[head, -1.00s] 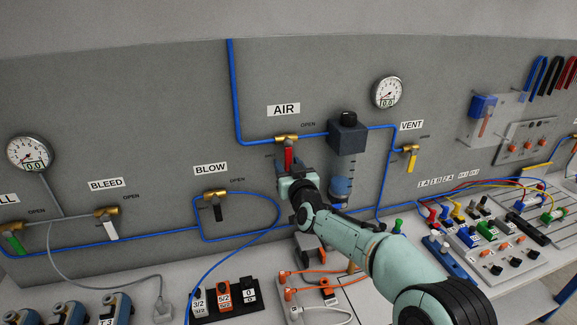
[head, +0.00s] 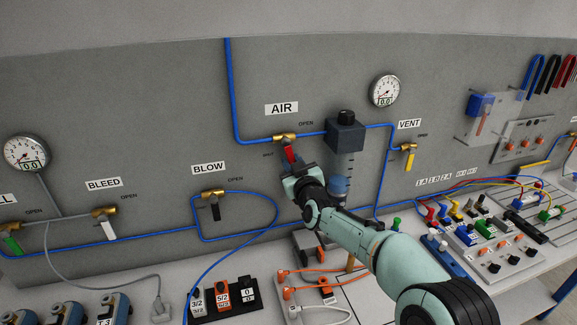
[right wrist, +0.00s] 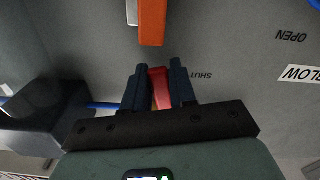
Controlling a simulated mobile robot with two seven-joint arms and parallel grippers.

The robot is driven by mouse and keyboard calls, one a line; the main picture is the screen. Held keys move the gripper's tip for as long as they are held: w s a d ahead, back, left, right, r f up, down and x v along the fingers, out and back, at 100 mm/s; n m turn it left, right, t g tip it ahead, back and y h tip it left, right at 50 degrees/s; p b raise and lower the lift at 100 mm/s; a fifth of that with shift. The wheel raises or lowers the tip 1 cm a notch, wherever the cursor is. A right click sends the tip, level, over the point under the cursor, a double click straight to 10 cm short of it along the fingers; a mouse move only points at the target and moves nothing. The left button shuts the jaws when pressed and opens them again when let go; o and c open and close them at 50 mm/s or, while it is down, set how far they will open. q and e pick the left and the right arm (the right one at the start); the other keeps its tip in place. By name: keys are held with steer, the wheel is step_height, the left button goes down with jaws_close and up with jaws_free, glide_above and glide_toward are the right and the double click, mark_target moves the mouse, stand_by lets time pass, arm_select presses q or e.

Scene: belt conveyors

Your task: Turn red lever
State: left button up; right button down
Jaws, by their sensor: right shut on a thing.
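The red lever (head: 291,153) hangs from the brass valve (head: 284,137) under the AIR sign (head: 282,108). It is tilted, with its lower end a little to the right. My right gripper (head: 295,168) is at its lower part and shut on it. In the right wrist view the red lever (right wrist: 160,88) sits between the two dark fingers of my right gripper (right wrist: 160,90). SHUT is printed on the wall beside it. My left gripper is not in view.
A filter unit (head: 346,137) stands right of the lever, joined by blue pipe. The BLOW valve's black lever (head: 216,210) and the VENT valve's yellow lever (head: 410,162) are on either side. The bench below holds valve blocks, cables and plugs.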

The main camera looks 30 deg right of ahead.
steer(key=n, duration=0.1)
steer(key=d+r+n, duration=0.1)
steer(key=n, duration=0.1)
steer(key=d+n, duration=0.1)
steer(key=shift+s+d+r+n, duration=0.15)
steer(key=shift+s+d+n, duration=0.05)
steer(key=shift+s+n, duration=0.1)
steer(key=n, duration=0.1)
steer(key=d+r+n, duration=0.1)
steer(key=n, duration=0.1)
steer(key=shift+s+d+r+n+b, duration=0.2)
steer(key=shift+d+r+n+b, duration=0.1)
steer(key=shift+b, duration=0.1)
steer(key=r+n, duration=0.1)
steer(key=n+b, duration=0.1)
steer(key=n, duration=0.1)
steer(key=shift+s+d+r+n, duration=0.1)
steer(key=shift+d+r+n, duration=0.2)
steer(key=shift+d+r, duration=0.1)
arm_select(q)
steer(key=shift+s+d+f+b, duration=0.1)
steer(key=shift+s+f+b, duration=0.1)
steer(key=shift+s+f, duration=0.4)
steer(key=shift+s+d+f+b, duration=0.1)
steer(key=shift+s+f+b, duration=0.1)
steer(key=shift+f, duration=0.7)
arm_select(e)
steer(key=shift+d+r+n, duration=0.1)
steer(key=shift+r+n, duration=0.95)
steer(key=shift+n, duration=0.65)
